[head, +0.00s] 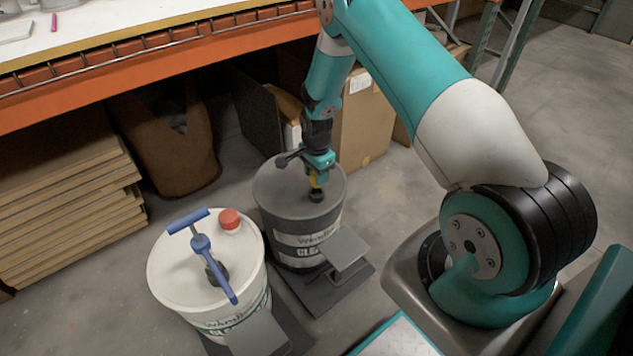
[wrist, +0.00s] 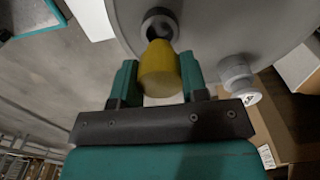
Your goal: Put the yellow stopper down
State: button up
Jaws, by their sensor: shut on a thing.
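The yellow stopper (wrist: 159,68) is held between the two teal fingers of my gripper (wrist: 158,84) in the wrist view. In the head view the stopper (head: 314,182) shows as a small yellow patch below my gripper (head: 317,178), over the dark grey drum (head: 275,200). A round collar with a dark opening (wrist: 158,22) is on the drum's lid just beyond the stopper; in the head view it is a black fitting (head: 316,196). The stopper overlaps the collar's near edge in the wrist view. I cannot tell whether they touch.
A white drum (head: 170,270) with a blue T-handle (head: 200,243) and a red cap (head: 230,219) stands at the front left. A grey fitting (wrist: 237,75) is beside the collar. A cardboard box (head: 368,120) and stacked boards (head: 70,200) stand behind, near the orange shelf beam (head: 150,50).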

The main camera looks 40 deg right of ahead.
notch_tip(320, 180, up, 15)
jog(key=p, duration=0.2)
